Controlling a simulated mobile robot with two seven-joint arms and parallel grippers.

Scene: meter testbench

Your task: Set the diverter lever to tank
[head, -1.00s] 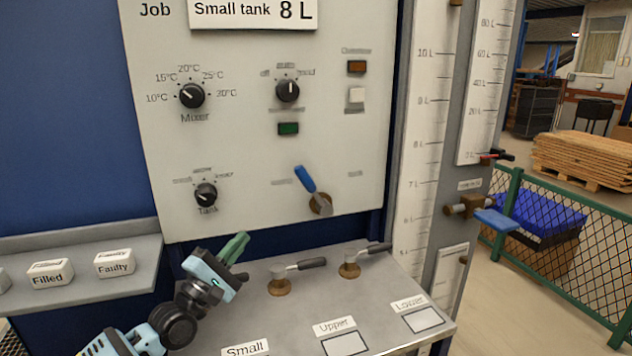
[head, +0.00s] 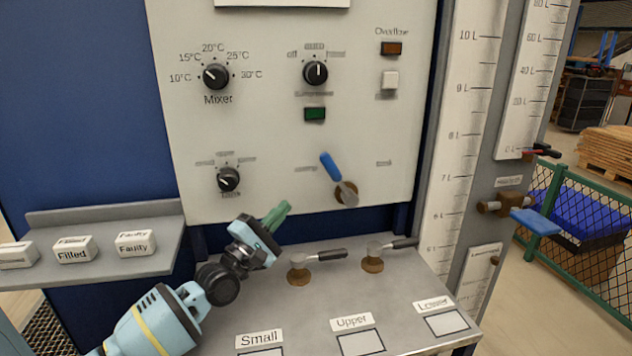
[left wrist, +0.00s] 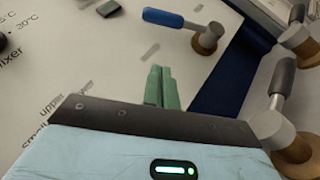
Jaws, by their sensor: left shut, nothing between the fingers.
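The diverter lever is the blue-handled lever (head: 331,167) on the lower right of the white panel, on a brass-coloured pivot. Its handle tilts up and to the left, between two small labels too blurred to read. It also shows in the left wrist view (left wrist: 170,18), above and beyond the fingers. My left gripper (head: 280,212) is shut and empty, with green fingers. It is below and left of the lever, apart from it. The fingers also show in the left wrist view (left wrist: 162,86). My right gripper is not in view.
Two dark-handled valves (head: 300,270) (head: 373,258) stand on the grey bench (head: 290,315) right of my left gripper. A shelf (head: 100,212) with Filled and Faulty blocks is at the left. Mixer knob (head: 216,77) and tank knob (head: 228,179) are on the panel.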

